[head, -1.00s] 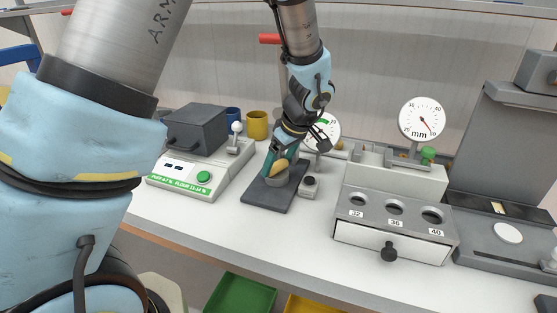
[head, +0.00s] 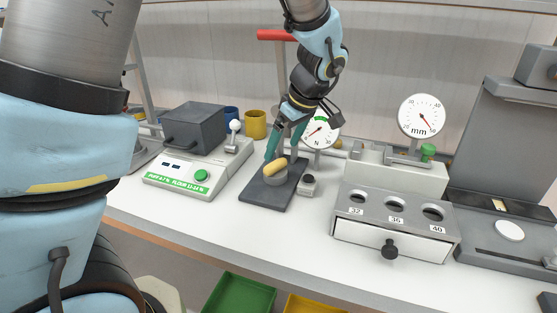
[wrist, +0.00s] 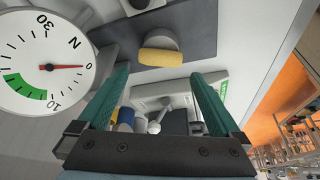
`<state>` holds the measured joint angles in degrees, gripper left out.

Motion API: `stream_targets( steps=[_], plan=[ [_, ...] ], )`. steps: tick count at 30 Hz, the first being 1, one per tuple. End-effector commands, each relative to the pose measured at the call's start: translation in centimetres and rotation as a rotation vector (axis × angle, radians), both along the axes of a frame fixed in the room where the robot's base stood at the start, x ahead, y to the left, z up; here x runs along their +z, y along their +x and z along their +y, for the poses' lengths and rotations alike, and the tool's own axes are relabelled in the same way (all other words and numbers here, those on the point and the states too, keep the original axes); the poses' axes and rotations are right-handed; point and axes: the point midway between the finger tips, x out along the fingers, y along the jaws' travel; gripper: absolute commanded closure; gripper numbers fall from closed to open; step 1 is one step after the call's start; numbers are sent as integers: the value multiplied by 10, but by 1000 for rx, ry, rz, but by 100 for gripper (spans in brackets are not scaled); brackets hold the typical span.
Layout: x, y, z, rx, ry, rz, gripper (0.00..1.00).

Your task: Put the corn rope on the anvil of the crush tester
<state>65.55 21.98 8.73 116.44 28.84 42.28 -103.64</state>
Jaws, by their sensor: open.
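Mugs (head: 256,124) stand behind. The front of the white table is clear.

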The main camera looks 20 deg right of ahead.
Motion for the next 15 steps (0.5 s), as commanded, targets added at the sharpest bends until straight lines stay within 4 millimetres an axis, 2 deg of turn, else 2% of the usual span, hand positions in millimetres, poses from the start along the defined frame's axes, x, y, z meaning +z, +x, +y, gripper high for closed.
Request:
stream_targets(
  steps=[3,7,15],
  plan=[
    [22,-8,-5,-2,-4,-3,0],
    [40,-15,-8,-1,-3,-3,0],
    [56,-21,-10,-1,1,1,0]
  ],
)
